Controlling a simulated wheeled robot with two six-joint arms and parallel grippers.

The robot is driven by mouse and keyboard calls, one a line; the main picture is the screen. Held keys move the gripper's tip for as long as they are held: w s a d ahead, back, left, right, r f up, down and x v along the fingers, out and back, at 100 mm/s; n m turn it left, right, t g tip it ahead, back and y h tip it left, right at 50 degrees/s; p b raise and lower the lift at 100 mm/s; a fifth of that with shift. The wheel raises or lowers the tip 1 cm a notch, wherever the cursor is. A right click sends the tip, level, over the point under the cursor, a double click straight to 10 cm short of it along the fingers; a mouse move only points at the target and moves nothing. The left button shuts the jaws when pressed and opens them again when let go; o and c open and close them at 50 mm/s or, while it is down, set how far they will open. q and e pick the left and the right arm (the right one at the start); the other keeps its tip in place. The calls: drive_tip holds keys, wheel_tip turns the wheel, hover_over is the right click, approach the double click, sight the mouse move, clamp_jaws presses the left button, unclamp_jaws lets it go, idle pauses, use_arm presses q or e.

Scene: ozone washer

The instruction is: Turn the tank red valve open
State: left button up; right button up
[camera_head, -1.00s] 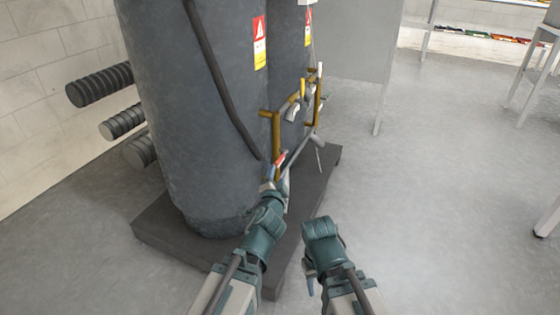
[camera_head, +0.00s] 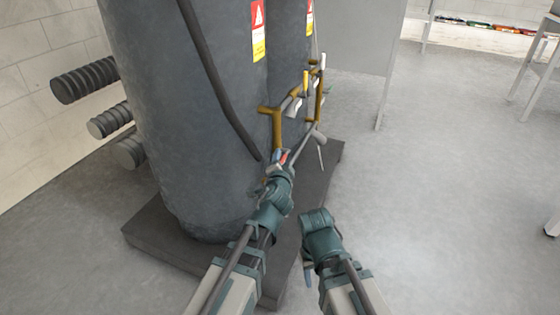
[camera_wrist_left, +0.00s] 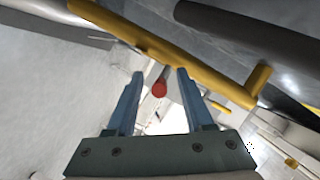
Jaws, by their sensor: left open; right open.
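The large grey tank (camera_head: 180,120) stands left of centre in the head view, with brass pipework (camera_head: 277,130) on its right side. The red valve (camera_head: 284,157) shows as a small red piece low on this pipework. In the left wrist view the red valve (camera_wrist_left: 159,89) shows as a round red end between the fingers. My left gripper (camera_wrist_left: 158,85) is open with its blue fingers on either side of the red end; I cannot tell whether they touch it. My right gripper (camera_head: 308,275) hangs low, apart from the tank, and its fingers are mostly hidden.
The tank stands on a dark base plate (camera_head: 165,246). A yellow pipe (camera_wrist_left: 170,50) runs across the left wrist view just beyond the fingers. A dark hose (camera_head: 215,85) runs down the tank. The floor (camera_head: 430,200) to the right is clear.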

use_arm(q)
clamp_jaws()
idle(1.4)
